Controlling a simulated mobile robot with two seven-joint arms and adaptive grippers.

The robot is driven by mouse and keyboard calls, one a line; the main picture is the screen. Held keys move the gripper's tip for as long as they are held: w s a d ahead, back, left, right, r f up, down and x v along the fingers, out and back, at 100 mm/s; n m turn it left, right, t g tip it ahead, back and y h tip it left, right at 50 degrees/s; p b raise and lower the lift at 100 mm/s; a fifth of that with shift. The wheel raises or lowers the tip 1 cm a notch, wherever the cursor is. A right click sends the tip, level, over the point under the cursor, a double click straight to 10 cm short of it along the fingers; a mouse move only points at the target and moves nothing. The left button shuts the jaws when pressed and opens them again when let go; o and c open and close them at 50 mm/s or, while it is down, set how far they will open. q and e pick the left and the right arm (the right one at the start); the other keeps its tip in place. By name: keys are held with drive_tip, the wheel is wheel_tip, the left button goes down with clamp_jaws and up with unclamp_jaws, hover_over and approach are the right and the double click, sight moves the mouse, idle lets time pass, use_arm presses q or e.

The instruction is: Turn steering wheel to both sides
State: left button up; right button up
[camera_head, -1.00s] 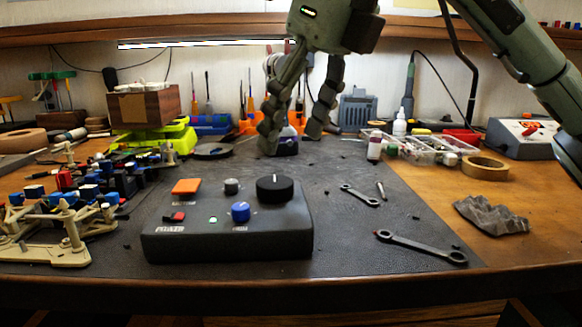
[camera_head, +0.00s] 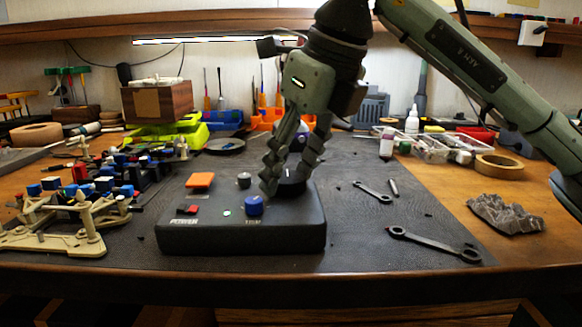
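A dark control box (camera_head: 240,240) stands on the black mat, with a large round black knob (camera_head: 293,187) at its back right. No other wheel-like control shows on the box. My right gripper (camera_head: 287,182) points down at this knob. Its fingers are apart, one at the knob's left front and one at its right back, and they partly hide it. Whether they press on the knob cannot be seen. My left gripper is not in view.
The box also carries an orange button (camera_head: 200,180), a blue knob (camera_head: 254,206), a small grey knob (camera_head: 244,180) and a red switch (camera_head: 187,210). Two wrenches (camera_head: 432,243) lie to the right. A beige car chassis (camera_head: 60,240) with parts fills the left.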

drive_tip(key=c, duration=0.7)
drive_tip(key=shift+n, duration=0.3)
drive_tip(key=n+g, duration=0.1)
drive_tip(key=n, duration=0.1)
drive_tip(key=shift+w+n+y, duration=0.1)
drive_tip(key=shift+n+y, duration=0.2)
drive_tip(key=shift+y, duration=0.1)
drive_tip(key=shift+d+n+g+p, duration=0.1)
drive_tip(key=shift+n+g+p, duration=0.35)
drive_tip(key=shift+n, duration=0.45)
drive_tip(key=shift+r+n, duration=0.1)
drive_tip(key=shift+n, duration=0.3)
use_arm(q)
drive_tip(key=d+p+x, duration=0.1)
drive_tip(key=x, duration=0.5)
drive_tip(key=shift+p, duration=0.35)
use_arm(e)
drive_tip(key=shift+w+n+g, duration=0.1)
drive_tip(key=shift+n+g, duration=0.65)
drive_tip(key=shift+n, duration=0.95)
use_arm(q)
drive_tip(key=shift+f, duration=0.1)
